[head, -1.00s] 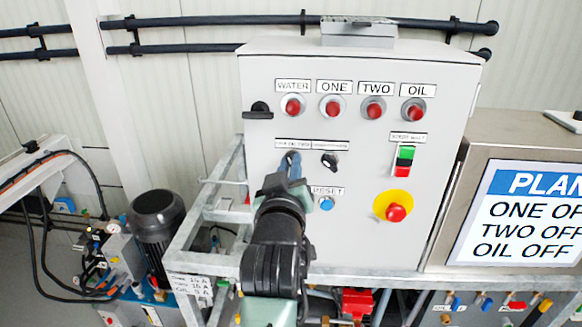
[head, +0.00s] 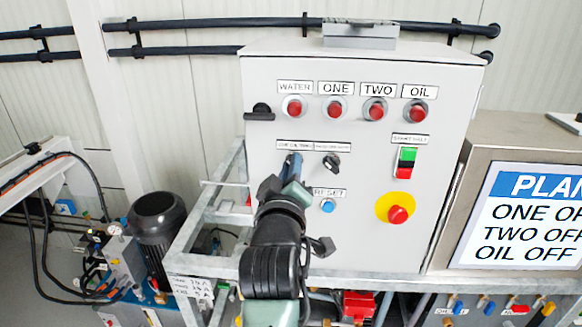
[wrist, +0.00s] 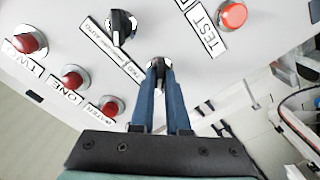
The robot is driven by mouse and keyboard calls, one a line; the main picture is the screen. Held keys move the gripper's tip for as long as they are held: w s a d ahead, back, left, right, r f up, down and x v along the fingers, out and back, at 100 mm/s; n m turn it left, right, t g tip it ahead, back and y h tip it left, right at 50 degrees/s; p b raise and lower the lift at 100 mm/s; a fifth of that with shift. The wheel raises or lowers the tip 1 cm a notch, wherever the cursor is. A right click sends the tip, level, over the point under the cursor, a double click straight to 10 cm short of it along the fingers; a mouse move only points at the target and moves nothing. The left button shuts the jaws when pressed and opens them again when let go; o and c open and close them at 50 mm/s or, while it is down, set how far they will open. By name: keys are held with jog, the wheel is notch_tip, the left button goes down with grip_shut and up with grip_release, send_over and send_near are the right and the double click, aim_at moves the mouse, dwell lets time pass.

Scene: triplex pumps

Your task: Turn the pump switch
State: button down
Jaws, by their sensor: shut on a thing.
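The pump control panel (head: 360,225) is a light grey box with a sloped front. My gripper (head: 292,165) is at its left middle, under a small label strip. In the wrist view my blue fingers (wrist: 158,84) close together on a small switch knob (wrist: 160,66), one finger on each side. Most of that knob is hidden between the fingers, so its setting cannot be told. A second black switch (head: 332,162) sits just right of my gripper and is free. It also shows in the wrist view (wrist: 122,25).
Above are red lamps (head: 335,108) labelled WATER, ONE, TWO and OIL. A blue RESET button (head: 327,205) lies close below right. A red button on a yellow disc (head: 397,214) and a green-red switch (head: 406,163) are further right. A metal frame (head: 208,210) stands left.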

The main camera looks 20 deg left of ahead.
jog(key=c, duration=0.9)
grip_release()
jog(key=b+v, duration=0.4)
jog(key=v, duration=0.9)
jog(key=s+d+r+m+t+h, duration=0.1)
jog(key=s+d+r+m+t, duration=0.2)
jog(key=r, duration=0.5)
jog(key=s+d+r+m+t+h, duration=0.2)
jog(key=s+d+r+m+t, duration=0.1)
jog(key=d+r+m, duration=0.2)
jog(key=s+d+r+m+t+h, duration=0.2)
jog(key=d+r, duration=0.5)
jog(key=r, duration=0.6)
jog(key=shift+s+d+r+m+t, duration=0.3)
jog(key=shift+s+m+t, duration=0.25)
jog(key=shift+m+t, duration=0.5)
